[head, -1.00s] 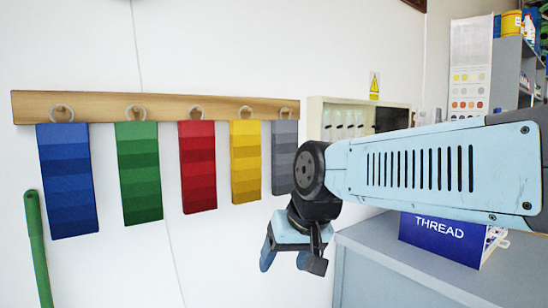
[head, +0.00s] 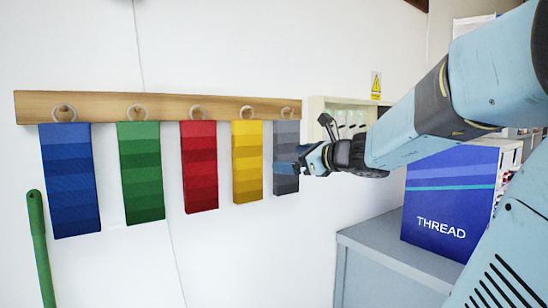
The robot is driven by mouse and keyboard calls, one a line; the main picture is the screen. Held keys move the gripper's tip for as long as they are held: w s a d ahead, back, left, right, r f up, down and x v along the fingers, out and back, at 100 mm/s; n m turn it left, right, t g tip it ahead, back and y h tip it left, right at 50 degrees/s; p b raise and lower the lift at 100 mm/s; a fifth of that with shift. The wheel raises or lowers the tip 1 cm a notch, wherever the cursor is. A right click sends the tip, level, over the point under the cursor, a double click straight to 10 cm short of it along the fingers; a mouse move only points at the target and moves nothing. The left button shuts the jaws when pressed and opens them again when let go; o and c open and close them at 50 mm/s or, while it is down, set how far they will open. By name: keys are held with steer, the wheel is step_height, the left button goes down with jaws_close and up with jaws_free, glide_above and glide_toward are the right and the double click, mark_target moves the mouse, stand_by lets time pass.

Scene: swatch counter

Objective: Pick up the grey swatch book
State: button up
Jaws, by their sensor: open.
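The grey swatch book (head: 287,135) hangs by a ring at the right end of a wooden rail (head: 170,107) on the white wall. My gripper (head: 305,150) is open at the right side of the grey book. One finger overlaps the book's lower middle in the picture; I cannot tell whether it touches. Yellow (head: 247,160), red (head: 199,165), green (head: 141,172) and blue (head: 70,180) swatch books hang in a row to the left.
A blue THREAD box (head: 450,195) stands on a grey cabinet (head: 385,255) at the right. A pale wall case (head: 345,115) is behind my gripper. A green pole (head: 38,245) stands at the lower left. The wall below the books is clear.

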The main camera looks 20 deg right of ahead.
mark_target(283, 144)
steer(key=w+d+r+m+t+h, duration=0.2)
steer(key=w+d+m+h, duration=0.1)
steer(key=d+m, duration=0.35)
steer(key=w, duration=0.4)
steer(key=w+a, duration=0.1)
steer(key=w, duration=0.3)
steer(key=w+a, duration=0.1)
steer(key=w, duration=0.4)
steer(key=shift+a, duration=0.1)
steer(key=shift+s, duration=0.1)
steer(key=shift+c, duration=0.4)
steer(key=c, duration=0.7)
steer(key=shift+r, duration=0.1)
